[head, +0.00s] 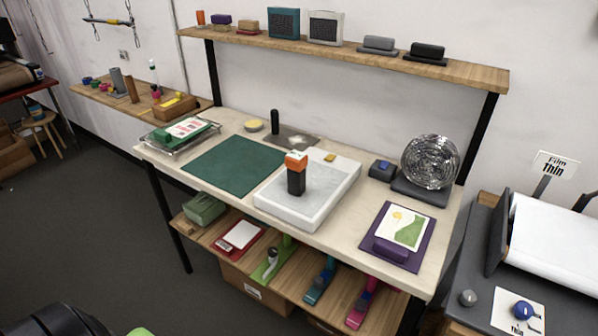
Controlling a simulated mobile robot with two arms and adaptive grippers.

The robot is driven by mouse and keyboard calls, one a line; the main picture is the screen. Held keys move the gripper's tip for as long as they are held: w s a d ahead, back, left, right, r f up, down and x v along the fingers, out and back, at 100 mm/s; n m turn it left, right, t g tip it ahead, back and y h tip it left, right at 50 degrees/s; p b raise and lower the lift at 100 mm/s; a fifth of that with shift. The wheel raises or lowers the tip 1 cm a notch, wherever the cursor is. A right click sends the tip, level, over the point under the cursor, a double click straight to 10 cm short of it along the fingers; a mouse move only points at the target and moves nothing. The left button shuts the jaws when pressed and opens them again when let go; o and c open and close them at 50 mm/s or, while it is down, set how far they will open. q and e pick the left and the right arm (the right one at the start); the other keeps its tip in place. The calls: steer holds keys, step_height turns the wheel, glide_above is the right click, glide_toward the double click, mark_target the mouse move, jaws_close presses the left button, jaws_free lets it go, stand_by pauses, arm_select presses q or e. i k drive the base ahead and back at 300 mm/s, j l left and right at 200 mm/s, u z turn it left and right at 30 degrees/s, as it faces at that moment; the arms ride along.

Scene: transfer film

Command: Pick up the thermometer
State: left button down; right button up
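A black upright device with an orange top (296,172) stands on a white slab (335,192) with a greyish top in the middle of the workbench. It may be the thermometer, a handheld type, but I cannot tell for sure. No other thing in view is clearly a thermometer. Neither of my grippers is in view.
The workbench (260,125) also bears a green mat (234,164), a wire tray (180,140), a purple board with a print (398,237), and a round silver wire-like object (430,162). An upper shelf (350,52) overhangs the back. Dark floor lies in front.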

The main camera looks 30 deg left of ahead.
mark_target(297, 162)
steer(key=i+l+u, duration=0.25)
steer(key=l, duration=0.2)
steer(key=i+l+u, duration=0.2)
steer(key=l, duration=0.3)
steer(key=l+u, duration=0.25)
steer(key=l, duration=0.2)
steer(key=l+u, duration=0.25)
steer(key=l, duration=0.3)
steer(key=i, duration=0.05)
